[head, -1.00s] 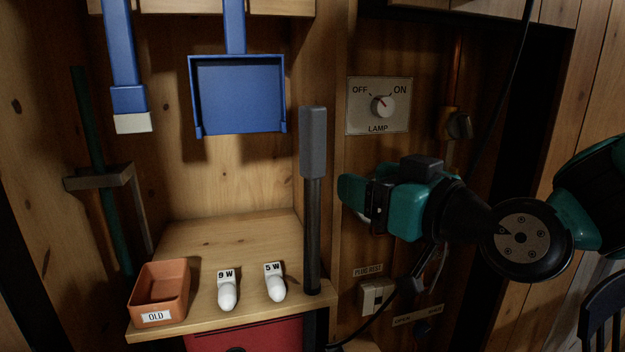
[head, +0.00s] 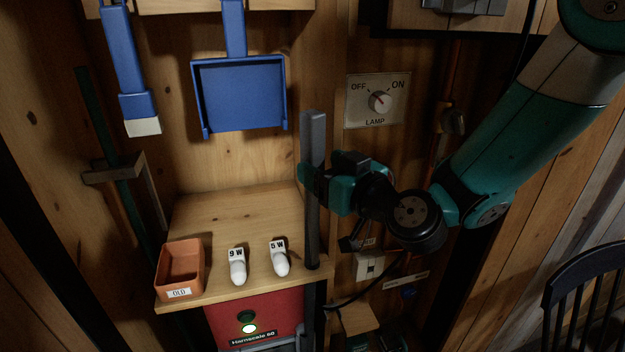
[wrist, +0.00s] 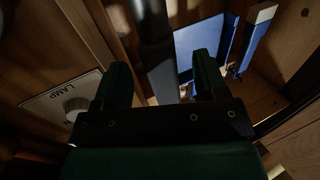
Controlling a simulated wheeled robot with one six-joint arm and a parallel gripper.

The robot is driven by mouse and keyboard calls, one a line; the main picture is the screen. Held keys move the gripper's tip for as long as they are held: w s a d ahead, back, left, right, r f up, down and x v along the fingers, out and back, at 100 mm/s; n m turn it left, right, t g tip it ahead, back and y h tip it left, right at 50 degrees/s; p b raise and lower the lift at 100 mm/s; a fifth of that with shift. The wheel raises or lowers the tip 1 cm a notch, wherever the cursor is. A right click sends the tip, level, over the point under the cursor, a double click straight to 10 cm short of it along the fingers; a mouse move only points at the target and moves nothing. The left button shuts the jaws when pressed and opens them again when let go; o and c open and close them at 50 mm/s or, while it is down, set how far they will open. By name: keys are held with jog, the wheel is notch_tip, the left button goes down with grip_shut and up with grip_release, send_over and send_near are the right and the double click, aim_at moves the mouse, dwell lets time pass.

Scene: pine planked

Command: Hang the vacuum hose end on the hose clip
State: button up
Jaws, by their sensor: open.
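The likely vacuum hose end is a dark upright tube (head: 313,225) with a thicker grey upper part, standing at the right front edge of the shelf in the head view. My gripper (head: 316,174) is at the tube just below that grey part, coming from the right. In the wrist view, my open gripper (wrist: 163,78) has the tube (wrist: 155,45) running between its two green fingers, with no clear sign of a squeeze. I cannot make out the hose clip for certain.
A wooden shelf (head: 225,220) holds an orange tray (head: 165,272) marked OLD and two white bulbs (head: 238,268). Below is a red machine (head: 285,310) with a green light. A blue dustpan (head: 240,95) and blue brush (head: 122,60) hang behind. A lamp switch (head: 379,101) is above my gripper.

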jog(key=shift+w+a+r+p, duration=0.35)
jog(key=shift+w+a+p, duration=0.4)
jog(key=shift+w+p, duration=0.25)
jog(key=shift+w+a+f+p, duration=0.3)
jog(key=shift+w+p, duration=0.05)
jog(key=shift+c, duration=0.2)
grip_shut()
